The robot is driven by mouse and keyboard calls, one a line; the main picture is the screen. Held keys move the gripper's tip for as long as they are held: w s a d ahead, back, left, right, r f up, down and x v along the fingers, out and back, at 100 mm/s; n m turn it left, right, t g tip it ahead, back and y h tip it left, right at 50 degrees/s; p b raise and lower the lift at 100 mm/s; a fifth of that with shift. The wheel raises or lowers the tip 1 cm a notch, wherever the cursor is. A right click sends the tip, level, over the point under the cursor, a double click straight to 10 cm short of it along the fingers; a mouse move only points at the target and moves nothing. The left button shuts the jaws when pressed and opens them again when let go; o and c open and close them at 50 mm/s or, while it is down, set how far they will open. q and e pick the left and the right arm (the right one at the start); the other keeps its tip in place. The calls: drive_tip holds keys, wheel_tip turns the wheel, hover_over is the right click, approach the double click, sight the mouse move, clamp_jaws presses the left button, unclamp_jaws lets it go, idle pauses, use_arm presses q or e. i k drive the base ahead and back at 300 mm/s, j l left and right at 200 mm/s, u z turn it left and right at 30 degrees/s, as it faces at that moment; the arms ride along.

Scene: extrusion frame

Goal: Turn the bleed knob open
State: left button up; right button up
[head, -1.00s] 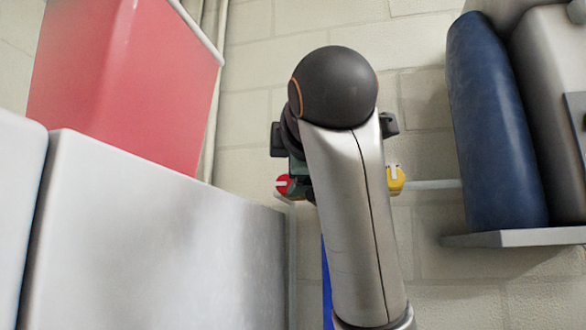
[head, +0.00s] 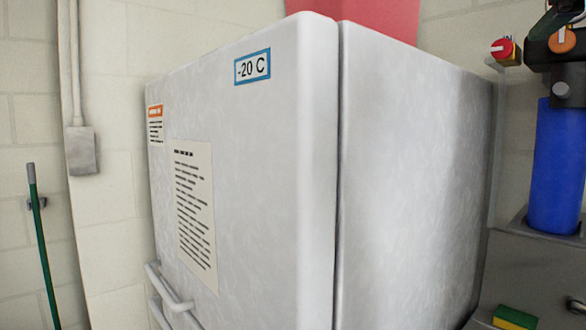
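A red round knob (head: 505,51) with a pale mark sits near the upper right, beside a dark fitting. An orange round knob (head: 562,40) with a pale mark is on the front of the dark filter head (head: 542,53), close to the right edge. The pictures do not tell me which is the bleed knob. A blue filter canister (head: 557,165) hangs upright below the head. A dark piece at the top right corner is cut off, and I cannot tell what it is. I see neither gripper clearly.
A large white freezer (head: 240,120) labelled -20 C fills the middle. A red box (head: 385,15) stands on top. A grey surface (head: 530,270) at the lower right holds a yellow-green sponge (head: 515,318). A green pole (head: 42,245) leans at the far left.

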sight(563, 42)
drive_tip(key=k+j, duration=0.75)
drive_tip(key=k, duration=0.25)
